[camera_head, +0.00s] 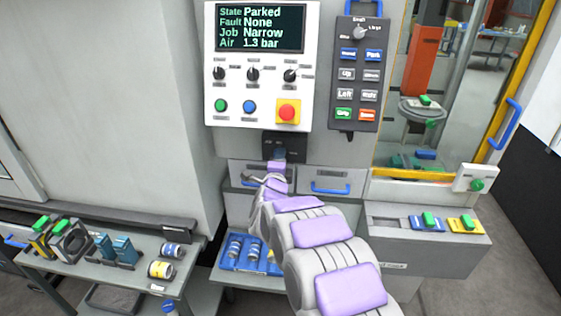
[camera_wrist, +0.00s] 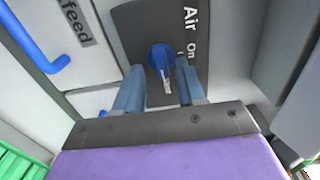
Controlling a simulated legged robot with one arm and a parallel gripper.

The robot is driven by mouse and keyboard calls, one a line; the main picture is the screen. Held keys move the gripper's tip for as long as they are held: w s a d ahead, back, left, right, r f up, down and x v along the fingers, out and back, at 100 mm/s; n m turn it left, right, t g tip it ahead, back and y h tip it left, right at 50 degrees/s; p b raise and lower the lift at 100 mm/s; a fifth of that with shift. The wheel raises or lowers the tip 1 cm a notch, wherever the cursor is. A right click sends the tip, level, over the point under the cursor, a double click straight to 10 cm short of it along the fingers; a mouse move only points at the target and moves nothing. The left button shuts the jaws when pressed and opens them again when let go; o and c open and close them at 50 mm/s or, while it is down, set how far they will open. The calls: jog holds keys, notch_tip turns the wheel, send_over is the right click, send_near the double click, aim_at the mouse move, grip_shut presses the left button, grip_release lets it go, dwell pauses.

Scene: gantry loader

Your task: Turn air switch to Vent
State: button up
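The air switch (camera_wrist: 160,58) is a blue round knob with a white pointer, on a dark plate (camera_wrist: 132,22) marked "Air" and "On" in the wrist view. Its pointer faces down toward my gripper's base, away from the "On" label at its right. No "Vent" label is legible. My gripper (camera_wrist: 160,72) is open, with one blue-grey finger on each side of the knob and small gaps visible. In the head view my gripper (camera_head: 277,165) is at the dark air box (camera_head: 283,146) below the control panel, and the knob is hidden or too small. The display (camera_head: 260,27) reads "Air 1.3 bar".
The white control panel (camera_head: 235,88) with knobs and buttons is above my gripper; a dark pendant (camera_head: 343,110) hangs at its right. Drawers with blue handles (camera_head: 330,188) lie below. A blue handle and "feed" label (camera_wrist: 75,22) are left in the wrist view.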

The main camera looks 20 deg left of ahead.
jog(key=shift+s, duration=0.1)
jog(key=p+v, duration=0.3)
jog(key=v, duration=1.4)
jog(key=shift+d, duration=0.15)
